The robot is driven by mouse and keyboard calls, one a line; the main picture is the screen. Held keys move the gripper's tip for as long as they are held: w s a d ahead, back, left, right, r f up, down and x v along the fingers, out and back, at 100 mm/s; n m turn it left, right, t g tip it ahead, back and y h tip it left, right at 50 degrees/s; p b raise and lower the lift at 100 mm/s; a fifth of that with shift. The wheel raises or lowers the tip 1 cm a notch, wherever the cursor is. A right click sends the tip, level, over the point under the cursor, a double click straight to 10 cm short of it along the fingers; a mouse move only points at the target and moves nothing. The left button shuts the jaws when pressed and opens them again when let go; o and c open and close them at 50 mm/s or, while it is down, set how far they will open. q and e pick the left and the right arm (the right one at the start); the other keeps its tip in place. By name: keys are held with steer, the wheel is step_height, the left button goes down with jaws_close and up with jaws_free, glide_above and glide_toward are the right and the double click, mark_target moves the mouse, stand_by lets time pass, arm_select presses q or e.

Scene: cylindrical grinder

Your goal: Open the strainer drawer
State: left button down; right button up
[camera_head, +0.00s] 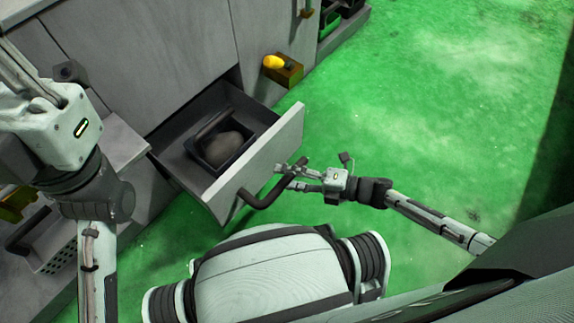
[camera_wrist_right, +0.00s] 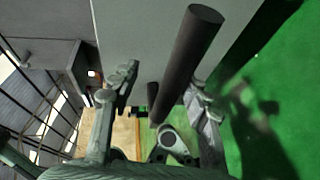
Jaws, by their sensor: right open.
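The strainer drawer (camera_head: 258,158) is a grey drawer standing pulled out of the cabinet front in the head view. Its dark bar handle (camera_head: 262,197) runs along the front panel, and it also shows as a dark cylinder in the wrist view (camera_wrist_right: 190,55). Inside the drawer is a dark box-shaped strainer (camera_head: 222,145) with a rounded grey lump in it. My right gripper (camera_head: 288,178) is at the right end of the handle. Its fingers are apart, and in the wrist view the bar lies between them (camera_wrist_right: 158,90); contact cannot be told.
A small wooden box (camera_head: 290,72) with a yellow knob projects from the cabinet (camera_head: 185,45) behind the drawer. A white perforated bin (camera_head: 50,255) is at lower left, near my left arm. The green floor (camera_head: 440,110) on the right is clear.

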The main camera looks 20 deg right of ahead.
steer(key=o, duration=0.8)
steer(key=r, duration=0.8)
steer(key=shift+w, duration=0.25)
steer(key=shift+r, duration=0.6)
steer(key=shift+g+h, duration=0.3)
steer(key=shift+h, duration=0.2)
steer(key=f, duration=0.1)
steer(key=s+d+f, duration=0.1)
steer(key=f, duration=0.1)
steer(key=s+f, duration=0.1)
steer(key=f, duration=0.1)
steer(key=shift+s+d+f, duration=0.15)
steer(key=shift+s+d, duration=0.05)
steer(key=shift+d, duration=0.1)
steer(key=shift+c, duration=1.1)
steer(key=shift+s+d, duration=0.3)
steer(key=shift+d, duration=0.15)
steer(key=shift+c, duration=0.7)
steer(key=shift+p+v, duration=0.45)
steer(key=shift+v, duration=0.75)
steer(key=shift+c, duration=0.6)
steer(key=shift+s+d, duration=0.2)
steer(key=shift+d, duration=0.05)
steer(key=c, duration=0.3)
steer(key=shift+s+d+p, duration=0.2)
steer(key=shift+s+d, duration=0.55)
steer(key=shift+d, duration=0.3)
steer(key=shift+s+d+p, duration=0.15)
steer(key=shift+s+d, duration=0.55)
steer(key=shift+d, duration=0.3)
